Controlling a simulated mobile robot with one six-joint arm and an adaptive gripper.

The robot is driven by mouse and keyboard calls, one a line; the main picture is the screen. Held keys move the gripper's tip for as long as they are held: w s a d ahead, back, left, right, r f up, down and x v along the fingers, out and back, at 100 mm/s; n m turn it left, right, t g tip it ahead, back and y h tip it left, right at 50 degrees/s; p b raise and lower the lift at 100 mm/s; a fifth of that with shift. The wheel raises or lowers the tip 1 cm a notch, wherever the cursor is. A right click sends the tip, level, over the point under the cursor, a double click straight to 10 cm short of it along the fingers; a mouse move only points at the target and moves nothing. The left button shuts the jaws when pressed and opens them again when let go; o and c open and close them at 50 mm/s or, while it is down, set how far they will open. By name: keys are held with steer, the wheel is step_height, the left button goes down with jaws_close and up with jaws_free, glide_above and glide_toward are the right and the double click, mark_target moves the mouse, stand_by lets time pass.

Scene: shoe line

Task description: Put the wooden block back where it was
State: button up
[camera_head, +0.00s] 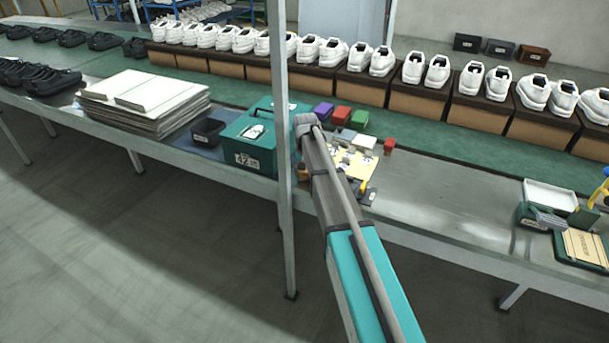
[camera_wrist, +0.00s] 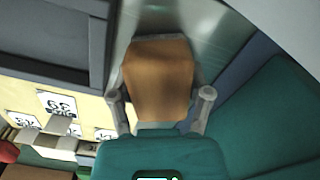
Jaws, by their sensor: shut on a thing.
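The wooden block (camera_wrist: 157,78) is orange-brown and sits between the two fingers of my gripper (camera_wrist: 160,98) in the wrist view. The fingers are shut on its sides. In the head view my arm reaches over the bench, and its own links hide the fingers and most of what is beside them. A small brown patch shows left of the arm there, but I cannot tell if it is the block. A yellow board (camera_head: 356,166) with printed labels lies right of the arm; it also shows in the wrist view (camera_wrist: 88,118).
A teal box (camera_head: 250,148) marked 42 stands left of my arm. Small coloured blocks (camera_head: 341,115) are behind the board. A grey post (camera_head: 282,220) rises in front. Bare metal bench (camera_head: 450,190) lies to the right. White shoes (camera_head: 437,73) line the back.

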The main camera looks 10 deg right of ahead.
steer(key=shift+f, duration=0.15)
steer(key=o, duration=0.7)
steer(key=shift+o, duration=0.2)
steer(key=shift+r, duration=0.25)
step_height(320, 180, up, 12)
steer(key=p, duration=1.2)
steer(key=shift+w, duration=0.1)
stand_by(0.4)
steer(key=s+n, duration=0.2)
steer(key=s, duration=2.7)
steer(key=shift+s+n, duration=0.2)
steer(key=shift+n, duration=0.2)
